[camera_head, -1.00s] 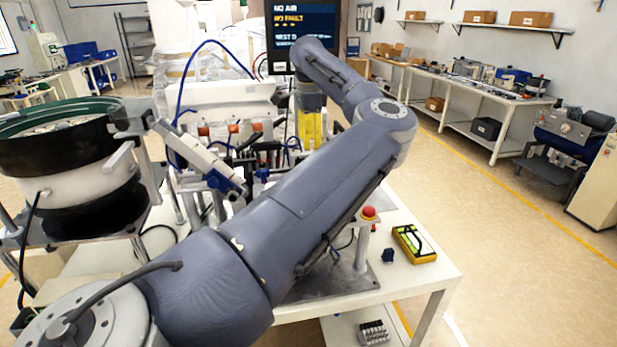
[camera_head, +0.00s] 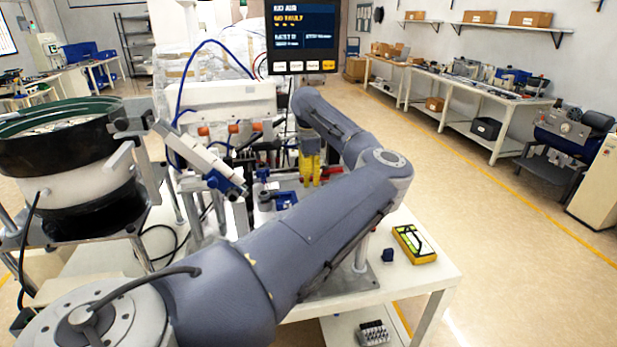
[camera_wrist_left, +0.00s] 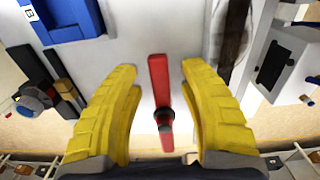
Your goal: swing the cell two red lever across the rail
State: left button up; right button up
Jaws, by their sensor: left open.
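A red lever (camera_wrist_left: 159,80) shows in the left wrist view as a narrow red bar with a dark round knob near its lower end. It lies between the two yellow fingers of my left gripper (camera_wrist_left: 160,95), with a gap on each side. In the head view my left gripper (camera_head: 310,182) points down over the machine, its yellow fingers in front of a red bar (camera_head: 332,171). The gripper is open and holds nothing. The rail cannot be told apart clearly. My right gripper does not show.
A bowl feeder (camera_head: 60,140) stands at the left. A display panel (camera_head: 302,35) hangs above the machine. A yellow handheld device (camera_head: 414,244) and a small blue block (camera_head: 388,256) lie on the white table. In the wrist view, a blue block (camera_wrist_left: 75,20) is at upper left.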

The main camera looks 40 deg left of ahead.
pick_arm(q)
jog(key=shift+c, duration=0.3)
grip_shut()
dwell(0.3)
